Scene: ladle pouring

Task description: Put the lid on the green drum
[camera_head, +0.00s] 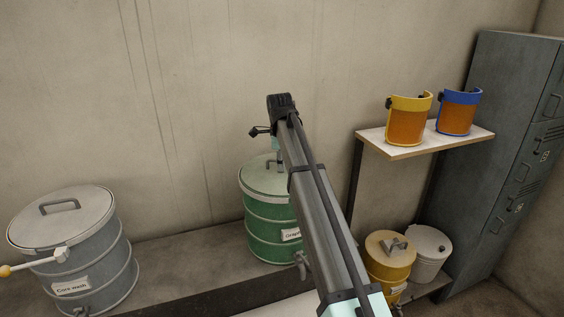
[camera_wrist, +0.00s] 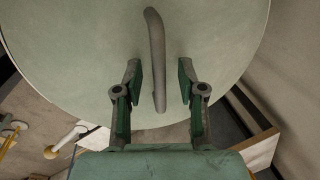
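The green drum (camera_head: 268,231) stands on the bench along the wall, partly hidden behind my arm. Its pale green lid (camera_head: 258,178) lies on the drum's top and looks level and seated. In the wrist view the round lid (camera_wrist: 90,60) fills the upper part, with its grey bar handle (camera_wrist: 156,60) upright in the picture. My gripper (camera_wrist: 158,80) is open, with one finger on each side of the handle's lower end and a gap on both sides. In the head view my gripper is mostly hidden at the arm's end, just above the lid.
A grey lidded drum (camera_head: 75,255) stands at the left, with a yellow-tipped rod (camera_head: 30,264) before it. A yellow drum (camera_head: 388,262) and a white bucket (camera_head: 430,254) stand at the right, below a shelf (camera_head: 400,143) with two face shields. A locker (camera_head: 510,130) stands far right.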

